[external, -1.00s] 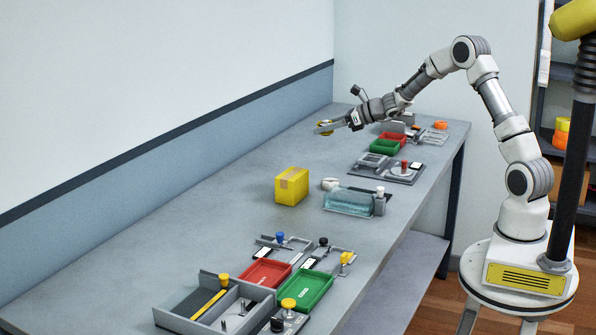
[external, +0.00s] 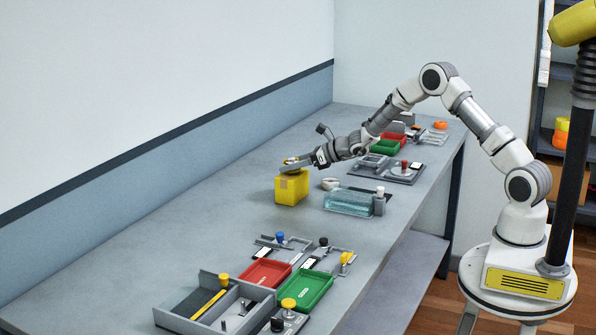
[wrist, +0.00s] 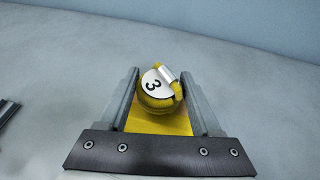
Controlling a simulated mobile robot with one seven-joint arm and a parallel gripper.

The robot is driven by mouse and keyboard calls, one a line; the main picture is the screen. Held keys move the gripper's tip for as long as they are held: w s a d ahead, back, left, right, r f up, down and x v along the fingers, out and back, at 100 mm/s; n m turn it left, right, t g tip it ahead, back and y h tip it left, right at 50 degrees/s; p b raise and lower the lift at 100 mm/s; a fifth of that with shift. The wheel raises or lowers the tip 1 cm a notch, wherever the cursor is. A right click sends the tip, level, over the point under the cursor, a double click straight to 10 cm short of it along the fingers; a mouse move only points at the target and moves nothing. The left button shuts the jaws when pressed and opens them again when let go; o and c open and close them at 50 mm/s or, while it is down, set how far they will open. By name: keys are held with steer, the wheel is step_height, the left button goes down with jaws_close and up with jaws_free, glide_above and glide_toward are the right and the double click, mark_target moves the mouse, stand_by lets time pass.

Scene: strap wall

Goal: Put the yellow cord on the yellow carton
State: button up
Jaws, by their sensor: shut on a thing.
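The yellow carton (external: 291,190) stands upright on the bench in the external view. Its yellow top (wrist: 160,122) shows between my fingers in the wrist view. The yellow cord (wrist: 158,91) is a round coil with a white tag marked 3. My gripper (external: 288,163) is shut on the cord and is at the carton's top in the external view. In the wrist view my gripper (wrist: 158,95) has the cord between its fingertips, over the carton's top. I cannot tell whether the cord touches the carton.
Right of the carton are a white roll (external: 330,183) and a clear bluish box (external: 349,202). Red (external: 265,272) and green (external: 306,291) trays and a grey divided box (external: 215,305) are at the front. The bench left of the carton is clear.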

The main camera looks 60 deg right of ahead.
steer(key=shift+f+b, duration=0.3)
steer(key=shift+b, duration=0.05)
steer(key=o, duration=1.4)
steer(key=shift+r, duration=0.1)
steer(key=shift+r, duration=0.1)
